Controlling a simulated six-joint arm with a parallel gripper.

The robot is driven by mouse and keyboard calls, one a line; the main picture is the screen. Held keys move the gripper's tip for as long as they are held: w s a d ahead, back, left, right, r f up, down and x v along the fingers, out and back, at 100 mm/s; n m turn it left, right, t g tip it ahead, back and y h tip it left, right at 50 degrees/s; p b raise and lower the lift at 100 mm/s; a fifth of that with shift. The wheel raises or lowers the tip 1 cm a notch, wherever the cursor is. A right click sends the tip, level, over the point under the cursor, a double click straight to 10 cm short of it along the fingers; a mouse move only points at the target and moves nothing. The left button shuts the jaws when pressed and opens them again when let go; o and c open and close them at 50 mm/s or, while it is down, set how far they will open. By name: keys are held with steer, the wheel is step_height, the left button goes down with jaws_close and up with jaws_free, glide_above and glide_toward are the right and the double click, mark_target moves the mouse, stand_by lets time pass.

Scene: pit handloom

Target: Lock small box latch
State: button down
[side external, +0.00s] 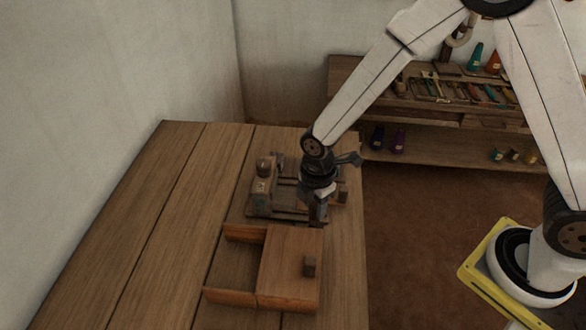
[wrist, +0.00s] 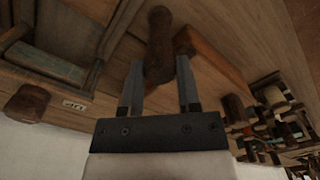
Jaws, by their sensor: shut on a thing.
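A small wooden box (side external: 290,262) sits near the front of the table, with an open compartment at its left and a dark block on its top at the right. Its orange-brown wood also shows in the wrist view (wrist: 218,68). Just behind it is a dark wooden frame fixture (side external: 262,206) with a labelled upright post. My gripper (side external: 317,216) points down at the right side of this fixture. In the wrist view my gripper (wrist: 159,72) is shut on a rounded brown wooden handle (wrist: 159,40). I cannot tell which part the handle belongs to; the latch itself is not clear.
The wooden table (side external: 150,225) is bare to the left. Its right edge is close to my gripper. A shelf (side external: 430,100) with several tools and bottles stands at the back right, apart from the table. A round brown knob (wrist: 27,103) shows at left in the wrist view.

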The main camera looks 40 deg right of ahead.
mark_target(316, 205)
steer(key=shift+n, duration=0.9)
steer(key=shift+c, duration=1.6)
jaws_free()
steer(key=shift+r, duration=3.9)
